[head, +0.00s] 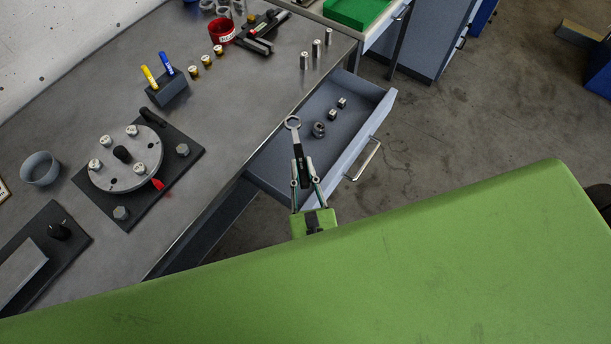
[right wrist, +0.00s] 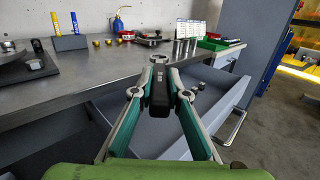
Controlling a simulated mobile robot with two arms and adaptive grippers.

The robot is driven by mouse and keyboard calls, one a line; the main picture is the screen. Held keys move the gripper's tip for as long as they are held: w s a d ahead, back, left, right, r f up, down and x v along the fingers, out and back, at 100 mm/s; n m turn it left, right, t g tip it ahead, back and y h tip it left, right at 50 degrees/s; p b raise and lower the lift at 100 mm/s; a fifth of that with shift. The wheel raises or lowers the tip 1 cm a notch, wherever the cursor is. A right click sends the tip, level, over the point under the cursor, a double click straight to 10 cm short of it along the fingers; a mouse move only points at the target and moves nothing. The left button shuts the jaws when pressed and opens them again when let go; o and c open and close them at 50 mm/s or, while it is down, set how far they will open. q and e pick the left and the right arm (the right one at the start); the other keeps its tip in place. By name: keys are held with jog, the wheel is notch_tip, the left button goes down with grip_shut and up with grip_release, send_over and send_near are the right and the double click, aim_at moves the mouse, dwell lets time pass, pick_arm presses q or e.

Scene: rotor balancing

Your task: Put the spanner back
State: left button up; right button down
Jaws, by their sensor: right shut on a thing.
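My right gripper (head: 304,176) is shut on the spanner (head: 297,145), which has a bright ring end and a dark handle. The ring end points away from the gripper. In the head view they overlap the open drawer (head: 366,134); the height above its floor is hard to tell. In the right wrist view the spanner (right wrist: 160,92) sits between the fingertips of the gripper (right wrist: 160,90), with the drawer (right wrist: 235,92) behind and to the right. My left gripper is not in view.
Several metal nuts or sockets (head: 319,129) lie in the drawer. The bench carries a rotor disc (head: 127,165) on a dark plate, a pen block (head: 168,89), brass weights (head: 206,61) and steel cylinders (head: 304,60). The drawer handle (head: 364,160) sticks out to the right.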

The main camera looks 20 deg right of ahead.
jog(key=shift+w+d+f+b, duration=0.2)
jog(key=shift+w+f, duration=0.15)
jog(key=shift+f, duration=0.15)
jog(key=shift+w+d+f+b, duration=0.15)
jog(key=shift+w+d+f, duration=0.05)
jog(key=shift+w+f, duration=0.2)
pick_arm(q)
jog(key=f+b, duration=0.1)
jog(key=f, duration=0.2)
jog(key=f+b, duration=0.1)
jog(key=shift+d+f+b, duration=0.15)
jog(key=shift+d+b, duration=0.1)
jog(key=shift+b, duration=0.1)
pick_arm(e)
jog(key=f, duration=0.3)
jog(key=shift+w+d+f, duration=0.2)
jog(key=shift+f, duration=0.15)
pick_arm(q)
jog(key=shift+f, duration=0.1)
pick_arm(e)
jog(key=shift+f, duration=0.1)
jog(key=shift+f+b, duration=0.55)
jog(key=shift+b, duration=0.15)
jog(key=c, duration=2)
grip_release()
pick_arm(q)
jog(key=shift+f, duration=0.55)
pick_arm(e)
jog(key=shift+o, duration=0.2)
